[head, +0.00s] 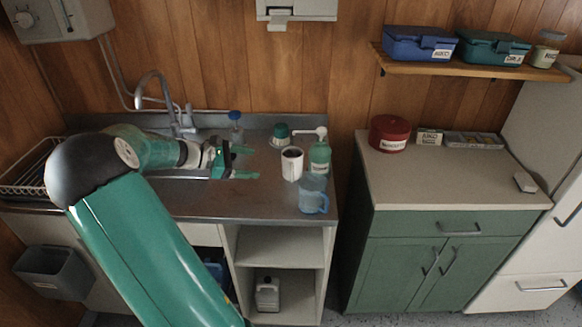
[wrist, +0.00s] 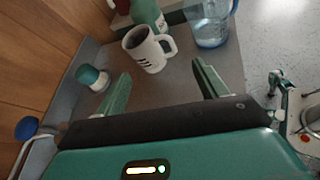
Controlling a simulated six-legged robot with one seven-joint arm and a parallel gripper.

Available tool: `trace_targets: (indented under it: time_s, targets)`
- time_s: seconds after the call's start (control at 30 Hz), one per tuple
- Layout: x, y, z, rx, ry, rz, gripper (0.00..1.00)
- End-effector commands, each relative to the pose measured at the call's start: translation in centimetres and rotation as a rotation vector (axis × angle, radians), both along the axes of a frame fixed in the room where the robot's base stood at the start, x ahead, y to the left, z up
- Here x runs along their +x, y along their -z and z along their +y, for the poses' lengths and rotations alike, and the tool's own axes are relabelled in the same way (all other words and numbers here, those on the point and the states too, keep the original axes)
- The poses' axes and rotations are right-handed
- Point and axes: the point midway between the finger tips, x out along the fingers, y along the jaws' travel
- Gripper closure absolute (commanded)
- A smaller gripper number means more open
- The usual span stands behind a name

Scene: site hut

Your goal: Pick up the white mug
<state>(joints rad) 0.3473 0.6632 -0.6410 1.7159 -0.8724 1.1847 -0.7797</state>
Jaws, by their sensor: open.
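The white mug (head: 292,165) stands upright on the metal counter, to the right of my gripper (head: 246,162) in the head view. In the wrist view the mug (wrist: 145,52) is ahead of the fingertips, with its handle on the right and dark marks on its side. Its inside looks dark. My gripper (wrist: 160,70) is open and empty, with a gap between its fingers and the mug. The mug's handle is hard to make out in the head view.
A green pump bottle (head: 320,157) stands close behind the mug. A clear blue jug (head: 312,195) is near it, at the counter's front. A teal-lidded jar (head: 281,133) and a blue-capped bottle (head: 236,128) stand farther back. The tap (head: 155,95) rises behind my arm.

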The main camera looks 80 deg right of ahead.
Motion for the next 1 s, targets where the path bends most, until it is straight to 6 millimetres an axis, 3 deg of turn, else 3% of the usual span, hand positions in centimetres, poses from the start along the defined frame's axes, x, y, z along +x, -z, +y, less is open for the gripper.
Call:
trace_targets:
  time_s: [0.1, 0.3, 0.47, 0.87, 1.0]
  targets:
    - [-2.0, 0.2, -3.9, -0.008, -0.001, 0.216, 0.28]
    - [-3.5, -0.1, -7.3, -0.006, -0.005, 0.431, 0.28]
    - [-3.7, 0.7, -7.8, -0.003, -0.008, 0.473, 0.28]
    - [-3.7, 7.9, -7.8, -0.003, -0.007, 0.468, 0.28]
    - [-4.7, 7.9, -8.4, -0.004, -0.006, 0.465, 0.28]
